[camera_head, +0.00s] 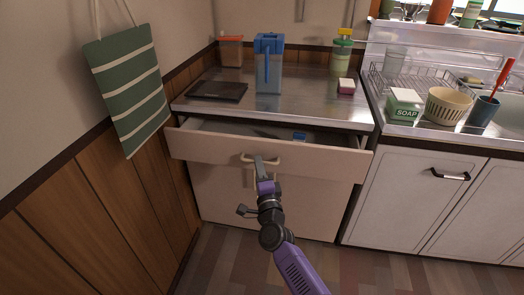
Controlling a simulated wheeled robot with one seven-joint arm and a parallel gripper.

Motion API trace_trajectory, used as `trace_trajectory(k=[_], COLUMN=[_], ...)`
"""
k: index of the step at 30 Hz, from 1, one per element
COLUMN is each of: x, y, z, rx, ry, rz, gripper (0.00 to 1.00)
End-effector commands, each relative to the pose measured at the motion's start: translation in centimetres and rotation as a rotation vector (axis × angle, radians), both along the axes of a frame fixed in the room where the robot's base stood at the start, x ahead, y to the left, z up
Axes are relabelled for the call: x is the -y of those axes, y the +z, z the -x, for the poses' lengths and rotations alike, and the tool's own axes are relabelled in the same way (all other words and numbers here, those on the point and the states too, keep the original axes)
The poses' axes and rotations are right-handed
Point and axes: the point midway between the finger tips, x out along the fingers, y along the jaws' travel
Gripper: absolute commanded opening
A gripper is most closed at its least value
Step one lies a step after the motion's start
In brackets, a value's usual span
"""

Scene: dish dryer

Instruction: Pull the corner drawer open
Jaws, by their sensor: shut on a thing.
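The corner drawer (320,162) is in the cabinet under the steel counter, in the middle of the head view. It stands partly open, and its inside shows as a gap below the counter edge. My gripper (261,164) is at the drawer's pale handle (247,156), shut on it. The gripper hides the middle of the handle. Inside the drawer lie a small blue thing and something dark, too small to tell.
A blue-lidded pitcher (269,72), a dark flat tray (217,91) and jars stand on the counter. A striped towel (130,88) hangs on the left wall. A sink unit with a dish rack (415,77) and a soap box (404,104) is at right. Floor is clear in front.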

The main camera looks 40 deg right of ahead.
Motion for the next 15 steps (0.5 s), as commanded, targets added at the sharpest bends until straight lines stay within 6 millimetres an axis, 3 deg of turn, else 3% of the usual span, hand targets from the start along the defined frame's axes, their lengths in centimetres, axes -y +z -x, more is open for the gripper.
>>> trace_trajectory(k=[3, 15], x=[-3.0, -10.7], y=[0.4, 0.1], z=[2.1, 8.3], rx=[-0.008, -0.007], ry=[0.007, 0.005], rz=[-0.002, -0.001], gripper=[0.00, 0.00])
